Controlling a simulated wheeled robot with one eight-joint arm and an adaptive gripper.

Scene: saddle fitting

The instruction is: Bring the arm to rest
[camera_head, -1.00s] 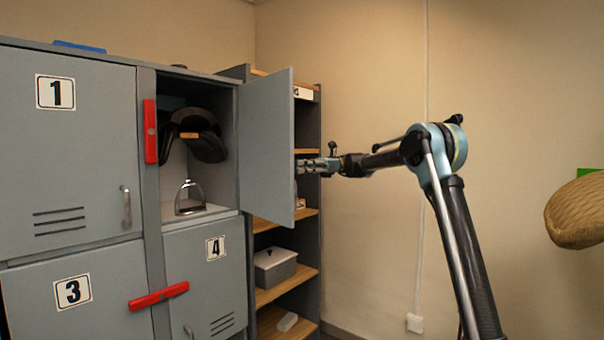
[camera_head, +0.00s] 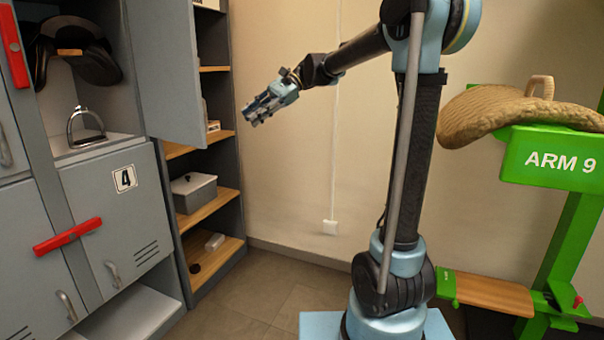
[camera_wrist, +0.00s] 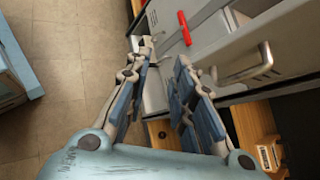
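My gripper (camera_head: 252,113) is in free air right of the open grey locker door (camera_head: 165,70), pointing down and to the left. It is apart from the door in the head view. In the wrist view my gripper (camera_wrist: 166,56) has its two fingers apart with nothing between them. The arm is raised and bent, with its forearm reaching left from the elbow.
A saddle (camera_head: 88,66) and a stirrup (camera_head: 85,127) are in the open locker. A shelf unit holding a grey box (camera_head: 194,193) stands behind the door. A green stand (camera_head: 560,155) with a woven pad (camera_head: 520,110) is at right. Floor (camera_head: 255,300) shows between.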

